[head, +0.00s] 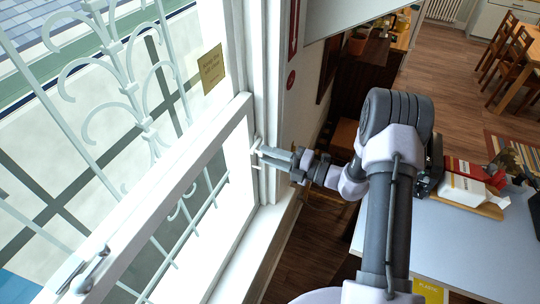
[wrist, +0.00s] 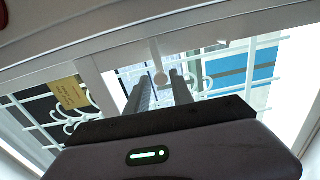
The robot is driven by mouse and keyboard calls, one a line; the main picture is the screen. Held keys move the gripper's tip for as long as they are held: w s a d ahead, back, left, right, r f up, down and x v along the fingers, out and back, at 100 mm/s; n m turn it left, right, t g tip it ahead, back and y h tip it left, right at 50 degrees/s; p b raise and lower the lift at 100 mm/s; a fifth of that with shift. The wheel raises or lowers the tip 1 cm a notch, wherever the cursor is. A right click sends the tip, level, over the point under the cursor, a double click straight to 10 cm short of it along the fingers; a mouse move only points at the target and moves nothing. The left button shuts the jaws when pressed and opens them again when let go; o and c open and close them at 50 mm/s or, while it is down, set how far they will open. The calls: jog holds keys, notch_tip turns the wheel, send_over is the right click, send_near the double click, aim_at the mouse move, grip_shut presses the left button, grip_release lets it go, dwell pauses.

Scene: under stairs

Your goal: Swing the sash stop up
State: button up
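The sash stop is a small white piece with a round knob (wrist: 160,79) in the wrist view, on the white window frame. In the head view a small white part of it (head: 257,146) shows at the frame's edge, partly hidden by my gripper. My gripper (head: 264,153) reaches left to the frame at the stop. In the wrist view its two dark fingers (wrist: 162,80) are apart, one on each side of the knob. I cannot tell whether either finger touches it. The white window sash (head: 170,190) stands beside the stop.
A metal handle (head: 92,270) is on the sash's near rail. A yellow notice (head: 211,69) is on the glass, with white scrolled bars outside. A table (head: 470,240) with boxes stands right of my arm. Wooden chairs (head: 505,55) are farther back on open floor.

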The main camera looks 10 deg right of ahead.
jog(key=shift+d, duration=0.1)
jog(key=b+v, duration=0.1)
jog(key=v, duration=1.6)
jog(key=shift+s, duration=0.15)
